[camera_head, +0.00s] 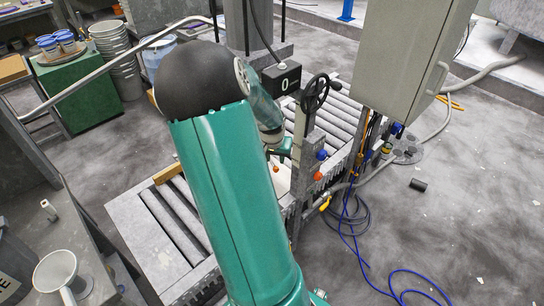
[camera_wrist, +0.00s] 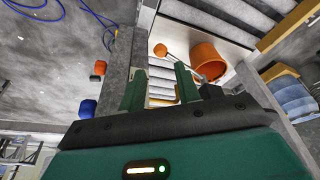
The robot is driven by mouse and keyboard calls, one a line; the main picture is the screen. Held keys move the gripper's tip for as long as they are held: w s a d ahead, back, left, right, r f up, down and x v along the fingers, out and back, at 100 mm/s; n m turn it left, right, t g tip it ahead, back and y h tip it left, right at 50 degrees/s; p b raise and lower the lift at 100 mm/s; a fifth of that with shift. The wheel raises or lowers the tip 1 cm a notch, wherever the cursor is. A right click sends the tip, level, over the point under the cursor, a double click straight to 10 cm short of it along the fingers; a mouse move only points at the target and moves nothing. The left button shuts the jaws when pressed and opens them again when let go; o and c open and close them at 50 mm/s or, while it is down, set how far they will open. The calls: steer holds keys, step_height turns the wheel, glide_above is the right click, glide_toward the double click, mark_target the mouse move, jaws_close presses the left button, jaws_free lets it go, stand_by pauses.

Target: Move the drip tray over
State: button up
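No part is labelled as the drip tray, and I cannot tell surely which it is. In the wrist view an orange cup-like part (camera_wrist: 208,60) sits beside a pale flat plate (camera_wrist: 215,30) at the roller conveyor. Left of it is an orange ball knob (camera_wrist: 160,50) on a thin rod; the rod's far end is partly hidden by a finger. My gripper (camera_wrist: 160,84) points toward these parts, its two green fingers apart with nothing seen between them but rollers behind. In the head view my arm hides most of this spot.
The roller conveyor (camera_head: 172,222) runs under my arm. A post with a black handwheel (camera_head: 315,93) and a counter box (camera_head: 281,78) stands close to my gripper. A grey cabinet (camera_head: 413,50) is at right. Blue hose (camera_head: 350,222) lies on the floor. Stacked pails (camera_head: 112,50) stand back left.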

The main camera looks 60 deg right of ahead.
mark_target(276, 168)
steer(key=x, duration=0.7)
steer(key=shift+f, duration=0.3)
steer(key=shift+d, duration=0.1)
steer(key=c, duration=0.5)
